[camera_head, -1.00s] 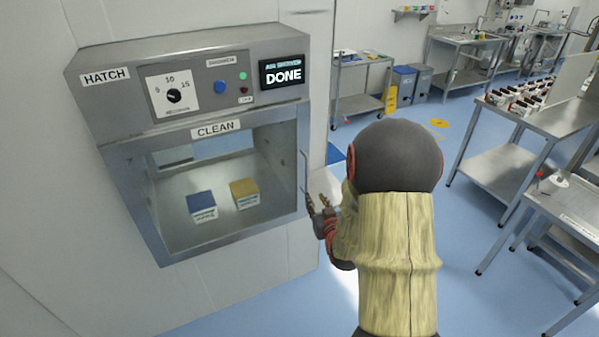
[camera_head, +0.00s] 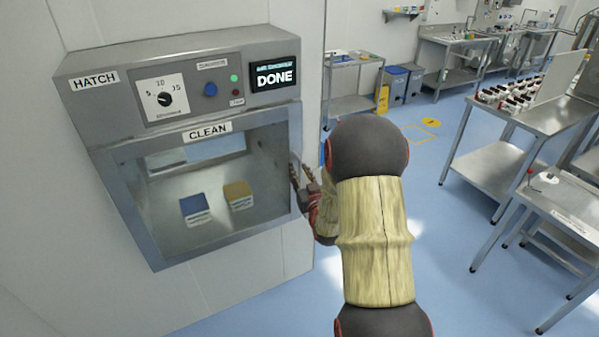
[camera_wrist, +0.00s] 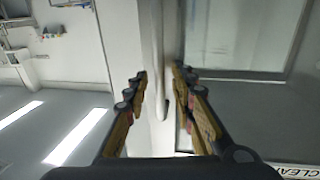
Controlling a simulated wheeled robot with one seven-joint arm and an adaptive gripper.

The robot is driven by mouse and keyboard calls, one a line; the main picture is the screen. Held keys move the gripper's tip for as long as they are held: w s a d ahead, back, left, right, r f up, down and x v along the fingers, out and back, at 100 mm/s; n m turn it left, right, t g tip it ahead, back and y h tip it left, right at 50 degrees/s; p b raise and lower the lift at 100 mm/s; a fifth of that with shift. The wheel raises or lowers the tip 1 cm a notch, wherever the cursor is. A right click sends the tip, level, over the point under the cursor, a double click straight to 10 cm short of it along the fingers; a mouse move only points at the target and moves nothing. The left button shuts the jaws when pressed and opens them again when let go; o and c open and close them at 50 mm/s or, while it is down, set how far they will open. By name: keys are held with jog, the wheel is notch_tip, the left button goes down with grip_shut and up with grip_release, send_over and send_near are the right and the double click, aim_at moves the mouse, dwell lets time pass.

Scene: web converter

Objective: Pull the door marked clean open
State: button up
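The hatch (camera_head: 110,105) is a grey metal box on the white wall. Its glass door, with a metal frame (camera_head: 125,215), carries the label CLEAN (camera_head: 207,133) and looks closed. The door's handle, a slim upright bar, is at the right edge, mostly hidden by my gripper (camera_head: 304,178) in the head view. In the wrist view the handle (camera_wrist: 159,65) runs down between the two fingers of my gripper (camera_wrist: 161,85). The fingers are apart, with gaps to the bar, so my gripper is open around the handle's end.
A blue-topped block (camera_head: 195,208) and a yellow-topped block (camera_head: 238,194) sit inside the hatch. The display (camera_head: 275,78) reads DONE and a green light (camera_head: 234,78) shows. Steel tables (camera_head: 515,120) stand at the right. The blue floor (camera_head: 440,280) between is clear.

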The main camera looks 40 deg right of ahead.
jog(key=shift+c, duration=1.3)
grip_shut()
